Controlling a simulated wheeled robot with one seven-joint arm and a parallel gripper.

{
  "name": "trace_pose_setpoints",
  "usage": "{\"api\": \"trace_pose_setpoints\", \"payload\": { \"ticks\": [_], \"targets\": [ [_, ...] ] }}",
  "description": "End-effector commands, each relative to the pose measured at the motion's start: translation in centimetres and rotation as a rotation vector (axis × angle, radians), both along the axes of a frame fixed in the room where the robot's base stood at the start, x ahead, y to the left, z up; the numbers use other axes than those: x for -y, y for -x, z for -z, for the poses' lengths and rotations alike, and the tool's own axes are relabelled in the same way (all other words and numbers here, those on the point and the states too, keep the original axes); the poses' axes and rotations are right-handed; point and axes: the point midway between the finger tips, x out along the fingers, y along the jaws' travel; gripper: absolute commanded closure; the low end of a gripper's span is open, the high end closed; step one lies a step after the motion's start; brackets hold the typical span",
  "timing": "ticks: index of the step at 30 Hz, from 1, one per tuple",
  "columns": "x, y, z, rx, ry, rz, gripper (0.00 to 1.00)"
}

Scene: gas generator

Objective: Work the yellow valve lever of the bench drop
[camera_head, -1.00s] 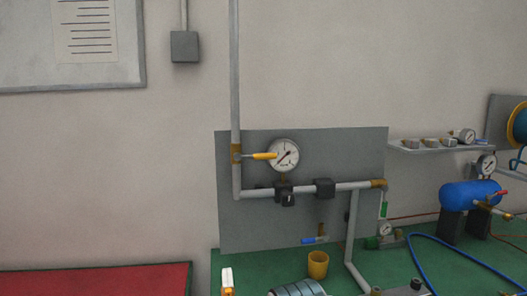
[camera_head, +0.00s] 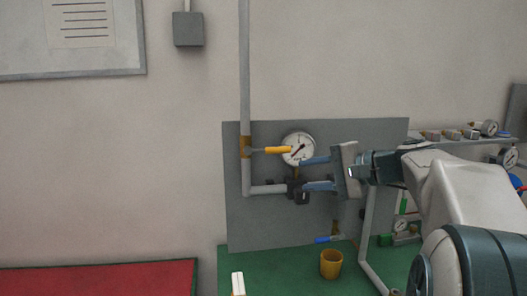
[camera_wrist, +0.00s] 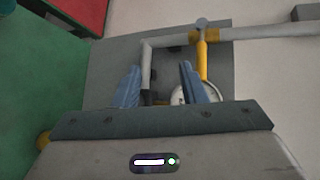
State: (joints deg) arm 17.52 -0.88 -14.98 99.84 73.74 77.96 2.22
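The yellow valve lever (camera_head: 277,149) sticks out horizontally to the right from a brass valve (camera_head: 245,147) on the vertical grey pipe. In the wrist view the lever (camera_wrist: 202,60) lies just right of my right-hand finger, outside the gap between the fingers. My gripper (camera_head: 304,174) is open and empty, with blue fingers pointing left in front of the panel. In the head view it is below and right of the lever's free end. The fingers (camera_wrist: 159,67) also show apart in the wrist view. My fingers and arm partly hide the gauge and the horizontal pipe.
A round pressure gauge (camera_head: 299,149) sits right beside the lever tip, on the grey panel (camera_head: 270,220).

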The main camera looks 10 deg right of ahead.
Motion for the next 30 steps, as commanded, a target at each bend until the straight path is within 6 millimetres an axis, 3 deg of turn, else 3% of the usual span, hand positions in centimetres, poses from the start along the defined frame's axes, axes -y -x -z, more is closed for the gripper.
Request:
{"api": "trace_pose_setpoints", "payload": {
  "ticks": [3, 9, 30],
  "targets": [
    [2.1, -1.2, -2.8, 0.069, -0.077, 0.027, 0.62],
    [2.8, -2.1, -4.5, 0.115, -0.122, 0.036, 0.62],
    [-6.0, -10.6, -2.8, 0.112, -0.121, 0.035, 0.62]
  ]
}}
